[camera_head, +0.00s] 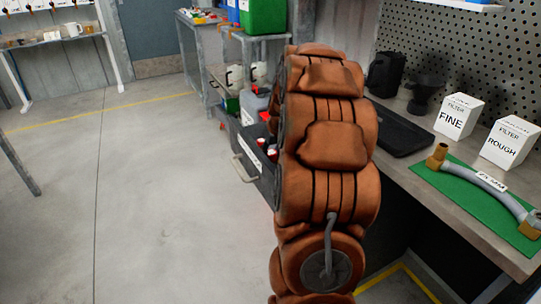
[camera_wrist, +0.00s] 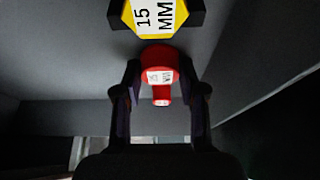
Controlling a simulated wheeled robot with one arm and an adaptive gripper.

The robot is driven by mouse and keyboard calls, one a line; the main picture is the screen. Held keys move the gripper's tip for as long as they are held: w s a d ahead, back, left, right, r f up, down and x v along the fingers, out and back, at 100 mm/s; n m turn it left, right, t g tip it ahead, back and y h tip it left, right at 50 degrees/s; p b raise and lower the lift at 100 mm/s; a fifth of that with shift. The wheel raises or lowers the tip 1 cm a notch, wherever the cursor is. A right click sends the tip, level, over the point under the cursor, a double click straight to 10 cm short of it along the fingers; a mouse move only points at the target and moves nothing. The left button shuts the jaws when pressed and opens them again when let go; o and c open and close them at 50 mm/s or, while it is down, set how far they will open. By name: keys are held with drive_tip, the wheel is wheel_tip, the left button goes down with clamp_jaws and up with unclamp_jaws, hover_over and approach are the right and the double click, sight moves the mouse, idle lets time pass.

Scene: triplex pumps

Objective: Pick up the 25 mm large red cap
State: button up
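In the wrist view, a red cap (camera_wrist: 159,66) with a small white label sits between the fingers of my gripper (camera_wrist: 160,75). The label's text is too small to read. My gripper is open, with a dark gap showing on each side of the cap. In the head view, my arm hides the gripper. Small red and white items (camera_head: 271,151) show in an open dark drawer (camera_head: 250,172) just left of my arm.
A yellow plate marked 15 MM (camera_wrist: 157,14) lies beyond the cap, between dark holders. Grey drawer walls (camera_wrist: 245,70) stand close on the right. In the head view, the workbench (camera_head: 440,205) is right of my arm; open floor (camera_head: 150,190) lies left.

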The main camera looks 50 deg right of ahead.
drive_tip(key=shift+c, duration=1.1)
